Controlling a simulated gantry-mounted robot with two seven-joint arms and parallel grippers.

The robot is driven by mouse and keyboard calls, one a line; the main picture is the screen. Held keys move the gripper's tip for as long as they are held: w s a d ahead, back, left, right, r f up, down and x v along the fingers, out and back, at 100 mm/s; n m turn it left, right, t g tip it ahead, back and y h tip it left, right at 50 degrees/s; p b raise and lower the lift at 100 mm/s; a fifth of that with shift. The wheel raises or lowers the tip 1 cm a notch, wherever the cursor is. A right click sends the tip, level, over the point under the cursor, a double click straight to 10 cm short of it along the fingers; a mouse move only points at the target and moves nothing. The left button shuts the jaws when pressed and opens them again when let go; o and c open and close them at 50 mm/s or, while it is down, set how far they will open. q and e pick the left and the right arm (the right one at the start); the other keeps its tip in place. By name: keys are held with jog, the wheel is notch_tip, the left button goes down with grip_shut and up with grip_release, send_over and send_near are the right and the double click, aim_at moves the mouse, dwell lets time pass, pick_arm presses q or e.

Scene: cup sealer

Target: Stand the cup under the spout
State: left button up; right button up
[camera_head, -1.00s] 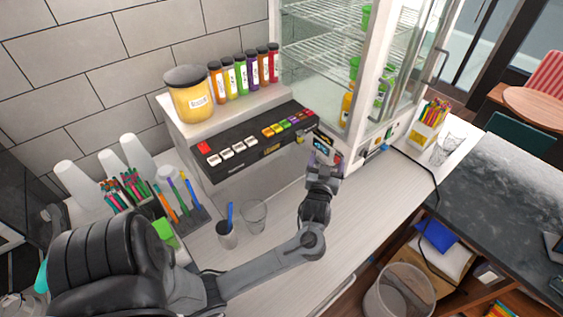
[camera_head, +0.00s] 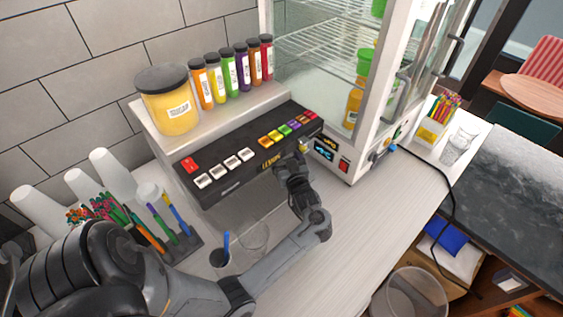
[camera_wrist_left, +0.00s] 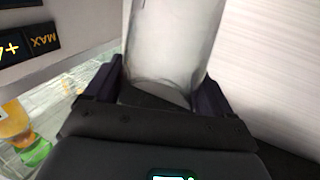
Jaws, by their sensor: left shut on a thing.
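My left gripper (camera_head: 287,164) reaches in at the front of the black dispenser (camera_head: 240,160), just below its row of coloured buttons. In the left wrist view my left gripper (camera_wrist_left: 160,88) is shut on a clear cup (camera_wrist_left: 172,45), which stands up between the two fingers. In the head view the held cup is hidden behind the gripper and the dispenser's front. I cannot make out the spout under the dispenser. My right gripper is not in view.
A clear glass (camera_head: 254,236) and a small cup with a blue stick (camera_head: 220,258) stand near my forearm. White cup stacks (camera_head: 38,205) and a pen rack (camera_head: 185,248) are at left. A glass cabinet (camera_head: 330,80) stands right. The white counter (camera_head: 375,215) is clear right of my arm.

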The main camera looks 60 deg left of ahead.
pick_arm(q)
jog(key=shift+d+f, duration=0.2)
jog(key=shift+f, duration=1.6)
jog(key=shift+f, duration=0.15)
jog(key=o, duration=0.8)
